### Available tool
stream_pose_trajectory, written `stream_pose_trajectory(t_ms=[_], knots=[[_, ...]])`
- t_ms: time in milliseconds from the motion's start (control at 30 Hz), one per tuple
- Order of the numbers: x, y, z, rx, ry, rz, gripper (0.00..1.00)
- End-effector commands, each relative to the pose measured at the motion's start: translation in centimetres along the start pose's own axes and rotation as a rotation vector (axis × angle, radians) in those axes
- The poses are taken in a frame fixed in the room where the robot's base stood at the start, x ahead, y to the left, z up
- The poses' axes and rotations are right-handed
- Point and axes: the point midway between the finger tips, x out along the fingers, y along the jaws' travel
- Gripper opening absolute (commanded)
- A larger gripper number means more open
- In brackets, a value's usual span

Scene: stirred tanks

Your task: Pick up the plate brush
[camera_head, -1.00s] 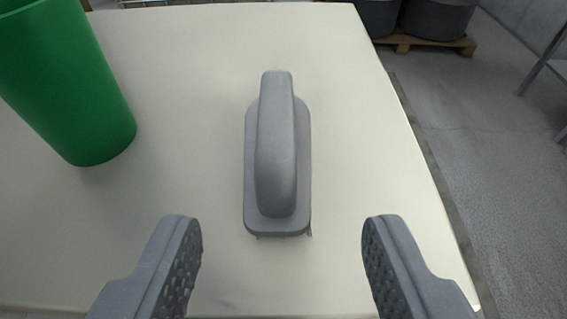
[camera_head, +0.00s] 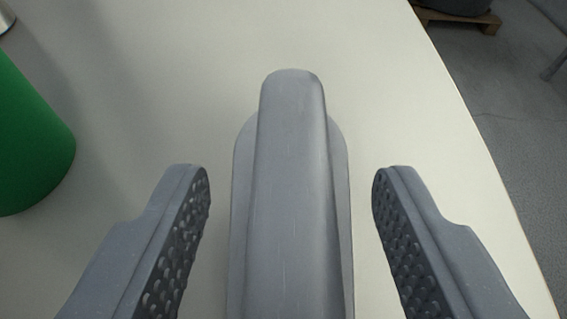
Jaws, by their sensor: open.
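The plate brush (camera_head: 292,190) is a grey block with a raised, rounded handle along its top. It lies on the pale table, its long side pointing away from me, and its near end is cut off by the bottom of the picture. My gripper (camera_head: 291,185) is open, with one dimpled finger on each side of the brush. A gap of bare table shows between each fingertip and the brush. I cannot tell how far the fingertips are above the table.
A green cylindrical container (camera_head: 30,140) stands on the table (camera_head: 420,130) at the left. The table's right edge runs down the right side, with grey floor beyond. A wooden pallet (camera_head: 458,18) is on the floor at the top right. The table beyond the brush is clear.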

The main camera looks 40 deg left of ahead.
Motion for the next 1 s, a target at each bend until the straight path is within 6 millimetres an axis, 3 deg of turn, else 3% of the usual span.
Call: stream_pose_trajectory(t_ms=[200, 433, 467, 600, 633, 1000], knots=[[1.7, -0.1, 0.1, 0.001, -0.001, -0.002, 0.49], [1.8, -0.1, 0.1, 0.000, 0.000, -0.002, 0.49], [1.8, -0.1, 0.1, 0.000, 0.000, -0.002, 0.43], [1.8, -0.1, 0.0, 0.000, 0.001, -0.002, 0.04], [1.8, -0.1, 0.0, 0.000, 0.000, -0.002, 0.00], [1.7, -0.1, -0.2, -0.001, 0.001, -0.002, 0.00]])
